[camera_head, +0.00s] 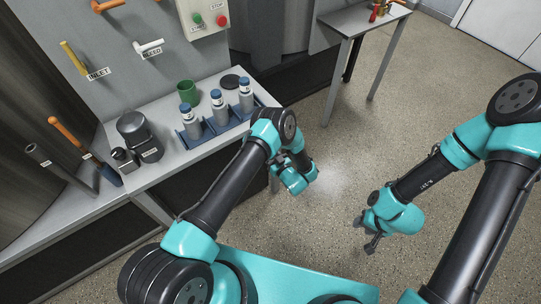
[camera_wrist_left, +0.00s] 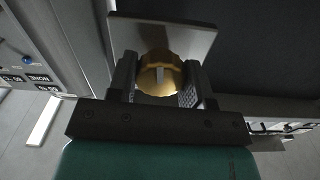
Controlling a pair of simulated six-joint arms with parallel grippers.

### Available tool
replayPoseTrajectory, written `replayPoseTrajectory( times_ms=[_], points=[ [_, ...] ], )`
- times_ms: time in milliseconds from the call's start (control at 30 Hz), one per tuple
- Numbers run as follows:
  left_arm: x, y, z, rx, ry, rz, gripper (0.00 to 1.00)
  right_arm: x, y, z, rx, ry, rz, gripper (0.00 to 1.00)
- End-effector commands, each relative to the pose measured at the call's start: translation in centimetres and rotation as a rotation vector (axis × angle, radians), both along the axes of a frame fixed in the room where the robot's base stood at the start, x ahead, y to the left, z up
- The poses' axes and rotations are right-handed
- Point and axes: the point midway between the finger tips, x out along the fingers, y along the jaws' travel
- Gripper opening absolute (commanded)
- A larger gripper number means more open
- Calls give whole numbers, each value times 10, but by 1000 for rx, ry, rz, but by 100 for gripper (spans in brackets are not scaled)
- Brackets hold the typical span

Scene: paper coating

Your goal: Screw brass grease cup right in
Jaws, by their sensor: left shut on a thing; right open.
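The brass grease cup (camera_wrist_left: 160,82) is round and gold-coloured with a pale slot-like mark on its face. In the left wrist view it sits between the two dark fingers of my left gripper (camera_wrist_left: 162,70), which is shut on it. A flat grey plate (camera_wrist_left: 190,35) is right behind the cup; I cannot tell how far the cup is screwed in. In the head view the cup is hidden by my left arm, whose wrist is off the bench's right end. My right gripper (camera_head: 371,244) is open and empty, low over the floor.
The bench (camera_head: 165,175) holds a blue rack (camera_head: 208,133) with several grey bottles, a green cup (camera_head: 188,92) and a dark motor-like block (camera_head: 137,132). A wall panel has labelled handles and a start/stop box (camera_head: 205,18). A small table (camera_head: 350,20) stands behind. Floor on the right is clear.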

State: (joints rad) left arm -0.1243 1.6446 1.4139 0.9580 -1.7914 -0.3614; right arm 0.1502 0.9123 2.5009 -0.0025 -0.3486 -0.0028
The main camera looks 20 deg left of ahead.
Motion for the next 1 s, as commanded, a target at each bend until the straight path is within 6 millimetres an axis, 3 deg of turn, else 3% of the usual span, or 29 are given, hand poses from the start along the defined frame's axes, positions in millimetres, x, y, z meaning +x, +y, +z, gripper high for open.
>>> replayPoseTrajectory(
  times_ms=[300, 767, 800, 1000],
  points=[
    [-1, -1, 0, 83, 103, 0, 22, 0, 0, 0, 0, 0, 0, 43],
    [-1, -1, -1, 95, 117, 0, 22, 0, 0, 0, 0, 0, 0, 43],
    [-1, -1, -1, 95, 117, 0, 48, 0, 0, 0, 0, 0, 0, 43],
    [0, 0, 0, 95, 116, 0, 67, 0, 0, 0, 0, 0, 0, 43]
  ],
)
